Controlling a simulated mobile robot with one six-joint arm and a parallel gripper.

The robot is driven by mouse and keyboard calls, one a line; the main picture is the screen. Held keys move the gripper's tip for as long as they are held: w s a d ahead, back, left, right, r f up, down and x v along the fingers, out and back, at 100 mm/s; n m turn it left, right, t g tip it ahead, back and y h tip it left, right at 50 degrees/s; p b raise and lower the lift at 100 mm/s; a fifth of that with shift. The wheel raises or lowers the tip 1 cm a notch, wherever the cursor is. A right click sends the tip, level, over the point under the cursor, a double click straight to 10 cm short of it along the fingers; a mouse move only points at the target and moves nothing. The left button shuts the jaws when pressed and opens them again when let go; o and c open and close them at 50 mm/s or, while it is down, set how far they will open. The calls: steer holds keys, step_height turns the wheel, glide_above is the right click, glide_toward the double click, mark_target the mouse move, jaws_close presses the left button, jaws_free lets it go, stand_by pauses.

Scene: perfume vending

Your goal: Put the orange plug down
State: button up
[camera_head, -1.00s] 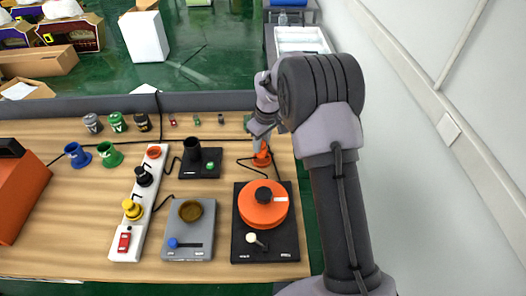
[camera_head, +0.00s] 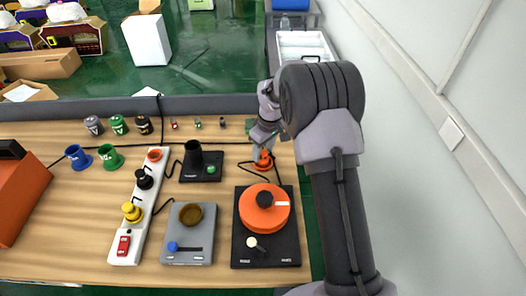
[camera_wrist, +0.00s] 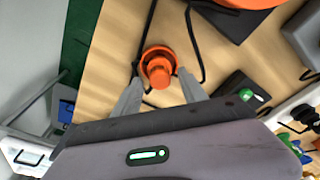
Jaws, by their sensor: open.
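The orange plug (camera_head: 264,161) stands on the wooden table near its back right edge, with a black cord beside it. In the wrist view the orange plug (camera_wrist: 158,68) is round with a knob on top, and the cord loops around it. My gripper (camera_head: 262,150) is directly above the plug in the head view. In the wrist view my gripper (camera_wrist: 160,88) is open, with one finger on each side of the plug's knob. Whether the fingers touch it cannot be told.
A black device with an orange disc (camera_head: 264,209) stands in front of the plug. A white power strip (camera_head: 139,206) holds black and yellow plugs. A black cup device (camera_head: 200,164) is to the left. A white wall (camera_head: 430,150) borders the right side.

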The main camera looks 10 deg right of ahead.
step_height(320, 180, up, 10)
steer(key=s+p, duration=0.1)
steer(key=p, duration=0.2)
step_height(320, 180, up, 11)
steer(key=m+t, duration=0.1)
steer(key=m, duration=0.2)
glide_above(267, 161)
steer(key=s+a, duration=0.2)
steer(key=s, duration=0.4)
steer(key=s+a+r+m+t, duration=0.1)
steer(key=s+r+m, duration=0.25)
steer(key=s, duration=0.65)
steer(key=s+a+r+m+t, duration=0.15)
steer(key=s+r, duration=0.35)
steer(key=s, duration=0.5)
steer(key=s+f+m+y, duration=0.1)
steer(key=s+m, duration=0.2)
steer(key=s, duration=0.4)
steer(key=shift+s+a+f+t, duration=0.25)
steer(key=shift+s+f+t, duration=0.1)
steer(key=shift+s+f, duration=0.05)
step_height(267, 161, down, 7)
steer(key=b, duration=0.7)
steer(key=shift+r, duration=0.15)
